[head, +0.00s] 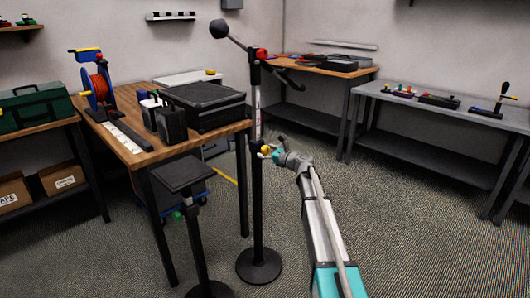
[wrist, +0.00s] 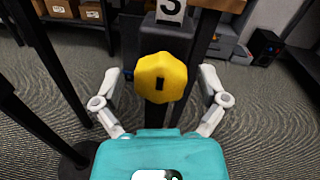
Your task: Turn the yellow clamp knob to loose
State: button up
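The yellow clamp knob (wrist: 161,77) is a lobed disc with a dark slot mark standing upright, facing me in the wrist view. In the head view the knob (head: 265,150) shows small on the black upright post (head: 257,190). My gripper (wrist: 161,88) is open, with one pale finger on each side of the knob and gaps between. The fingers do not appear to touch it. A white label with a black "3" (wrist: 171,11) sits just above the knob. In the head view my gripper (head: 274,151) is right beside the knob.
A wooden workbench (head: 135,152) with a cable reel (head: 97,84) and black cases (head: 205,105) stands left of the post. A small black stand (head: 184,175) is in front of it. A grey bench (head: 440,105) is at right. The floor around my arm is open.

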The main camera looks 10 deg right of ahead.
jog(key=c, duration=1.1)
jog(key=shift+o, duration=0.2)
jog(key=shift+n, duration=0.5)
jog(key=n+p, duration=0.1)
jog(key=n, duration=0.2)
jog(key=shift+n, duration=0.3)
jog(key=n+h, duration=0.1)
jog(key=n, duration=0.4)
jog(key=shift+r+p, duration=0.1)
jog(key=shift+p, duration=0.2)
jog(key=n, duration=0.5)
jog(key=shift+h, duration=0.3)
jog(key=n, duration=0.4)
jog(key=shift+s+h, duration=0.1)
jog(key=shift+h, duration=0.3)
